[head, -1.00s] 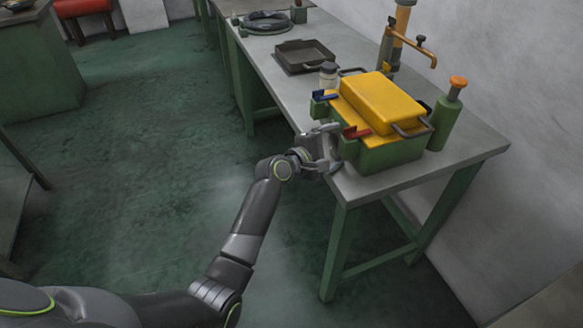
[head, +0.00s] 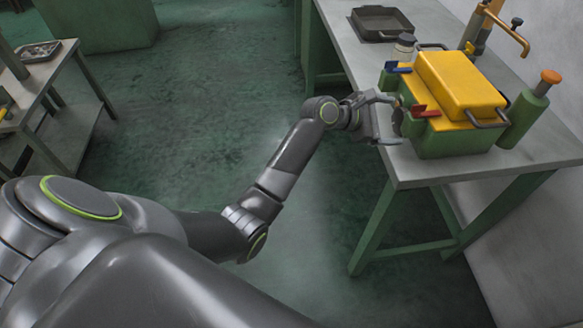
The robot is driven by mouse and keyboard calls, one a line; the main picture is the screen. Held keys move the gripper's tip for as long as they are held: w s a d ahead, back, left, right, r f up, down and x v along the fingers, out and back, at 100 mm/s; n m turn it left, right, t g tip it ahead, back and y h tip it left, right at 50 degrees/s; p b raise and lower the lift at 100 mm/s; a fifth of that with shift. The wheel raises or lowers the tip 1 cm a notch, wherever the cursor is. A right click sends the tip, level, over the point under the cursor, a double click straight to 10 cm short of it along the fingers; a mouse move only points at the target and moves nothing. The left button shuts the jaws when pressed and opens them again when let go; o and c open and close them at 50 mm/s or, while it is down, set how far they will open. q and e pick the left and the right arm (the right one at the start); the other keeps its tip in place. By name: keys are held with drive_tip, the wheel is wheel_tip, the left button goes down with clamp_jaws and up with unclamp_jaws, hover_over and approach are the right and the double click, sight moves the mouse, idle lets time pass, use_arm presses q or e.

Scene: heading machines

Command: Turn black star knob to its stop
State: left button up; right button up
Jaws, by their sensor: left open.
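A green machine (head: 455,145) with a yellow box-shaped top (head: 462,82) stands on the grey bench. A small dark round knob (head: 398,122) shows at its left side; it looks like the black star knob, but its lobes are too small to make out. My left gripper (head: 386,119) is open at that side, its fingers above and below the knob. I cannot tell whether they touch it. My right gripper is not in view.
A red lever (head: 425,112) and a blue lever (head: 398,69) stick out near the gripper. A side table (head: 62,85) is at left.

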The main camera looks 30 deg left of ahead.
use_arm(q)
drive_tip(key=v, duration=1.6)
drive_tip(key=a+f+m+y+p, duration=0.1)
drive_tip(key=a+f+y+p, duration=0.1)
drive_tip(key=f, duration=0.9)
drive_tip(key=s+a+f+m+y+p, duration=0.1)
drive_tip(key=a+f+m+y+p, duration=0.1)
drive_tip(key=a+f+y, duration=0.2)
drive_tip(key=shift+s+a+f+m+g, duration=0.25)
drive_tip(key=shift+a+f, duration=1.45)
drive_tip(key=shift+f, duration=2.4)
drive_tip(key=shift+w, duration=0.1)
